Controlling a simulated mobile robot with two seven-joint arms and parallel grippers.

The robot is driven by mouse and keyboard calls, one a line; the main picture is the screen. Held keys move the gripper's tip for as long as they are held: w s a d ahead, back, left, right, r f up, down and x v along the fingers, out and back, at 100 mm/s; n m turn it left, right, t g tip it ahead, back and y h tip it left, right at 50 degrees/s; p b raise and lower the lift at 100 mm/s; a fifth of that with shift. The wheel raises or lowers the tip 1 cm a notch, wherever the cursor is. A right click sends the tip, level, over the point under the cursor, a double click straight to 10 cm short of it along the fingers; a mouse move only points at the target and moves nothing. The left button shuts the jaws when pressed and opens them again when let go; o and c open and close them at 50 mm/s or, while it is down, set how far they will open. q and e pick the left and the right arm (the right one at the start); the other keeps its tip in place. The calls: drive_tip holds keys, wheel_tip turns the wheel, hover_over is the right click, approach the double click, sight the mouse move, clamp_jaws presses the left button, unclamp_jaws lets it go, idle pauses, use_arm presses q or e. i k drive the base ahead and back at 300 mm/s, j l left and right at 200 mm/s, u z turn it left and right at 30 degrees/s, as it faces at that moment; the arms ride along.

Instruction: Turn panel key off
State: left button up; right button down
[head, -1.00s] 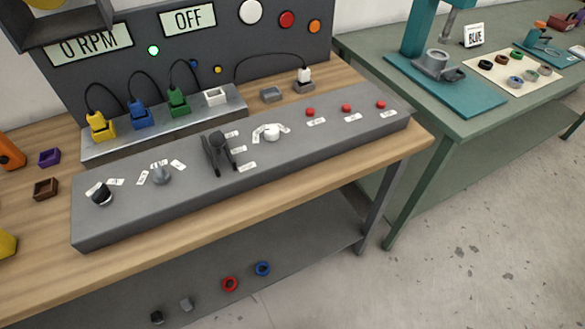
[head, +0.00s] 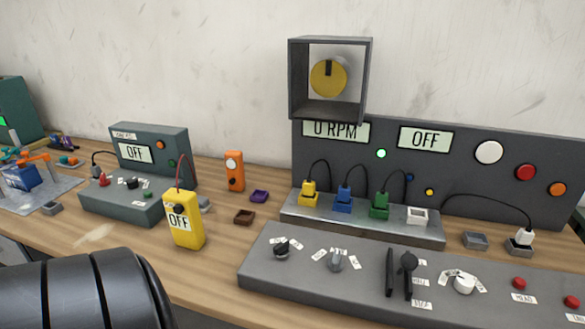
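The sloped grey control panel (head: 310,285) runs along the table at the lower right. On it are a black knob (head: 282,252), a grey knob (head: 335,261), black levers (head: 390,270) and a white knob (head: 464,284), with small labels around them. A yellow disc with a black handle (head: 328,76), the handle upright, sits in an open grey box (head: 364,85) above the upright panel. I cannot tell for sure which control is the panel key. The upright panel's displays read "0 RPM" (head: 335,131) and "OFF" (head: 425,139). Neither gripper is in view.
Yellow, blue and green plugs sit in a socket strip (head: 350,226). A yellow meter (head: 184,222) reading OFF, an orange device (head: 235,171) and small trays stand left of it. A dark teal unit (head: 150,150) is further left. My black arm link fills the lower left.

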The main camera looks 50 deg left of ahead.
sight(280, 251)
drive_tip(key=k+u, duration=0.2)
drive_tip(key=u, duration=1.4)
